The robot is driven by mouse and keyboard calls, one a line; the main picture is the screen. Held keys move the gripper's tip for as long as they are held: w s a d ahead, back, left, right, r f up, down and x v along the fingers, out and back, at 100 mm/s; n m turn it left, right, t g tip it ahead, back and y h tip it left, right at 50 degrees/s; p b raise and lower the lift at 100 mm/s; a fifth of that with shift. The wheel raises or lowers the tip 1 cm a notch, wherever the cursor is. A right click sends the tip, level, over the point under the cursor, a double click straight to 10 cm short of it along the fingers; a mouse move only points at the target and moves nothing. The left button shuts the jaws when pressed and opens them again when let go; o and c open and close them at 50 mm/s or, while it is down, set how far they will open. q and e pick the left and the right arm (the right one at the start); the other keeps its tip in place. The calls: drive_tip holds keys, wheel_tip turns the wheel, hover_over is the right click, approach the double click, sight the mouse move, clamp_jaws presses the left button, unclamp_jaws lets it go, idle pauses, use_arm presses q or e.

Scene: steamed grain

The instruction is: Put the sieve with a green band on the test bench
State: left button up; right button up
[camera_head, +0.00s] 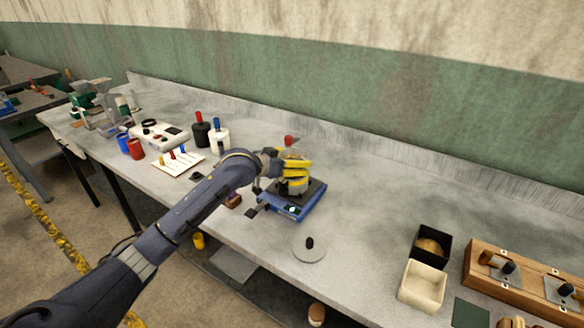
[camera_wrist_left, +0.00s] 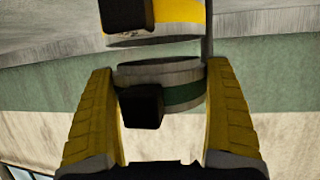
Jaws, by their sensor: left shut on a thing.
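My left gripper (camera_head: 297,162) is over the blue shaker (camera_head: 285,206) on the bench. In the left wrist view, which looks upside down, its two yellow fingers (camera_wrist_left: 160,78) are shut on the sieve with a green band (camera_wrist_left: 185,95), a grey ring with a black block on its side. A sieve with a yellow band (camera_wrist_left: 178,18) shows apart from it, with a visible gap between them. In the head view the yellow-banded sieve (camera_head: 294,186) stands on the shaker; the green band is hidden there. My right gripper is not in view.
A round grey lid with a black knob (camera_head: 310,248) lies in front of the shaker. A black box (camera_head: 431,245), a cream box (camera_head: 422,287) and a wooden block (camera_head: 520,275) stand at right. A white board (camera_head: 180,160) and jars are at left. Bench between shaker and boxes is clear.

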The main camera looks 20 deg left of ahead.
use_arm(q)
drive_tip(key=shift+f, duration=1.2)
drive_tip(key=shift+f, duration=0.15)
drive_tip(key=o, duration=1.4)
drive_tip(key=shift+c, duration=0.2)
drive_tip(key=v, duration=1.7)
drive_tip(key=shift+s+f, duration=0.15)
drive_tip(key=shift+s, duration=0.1)
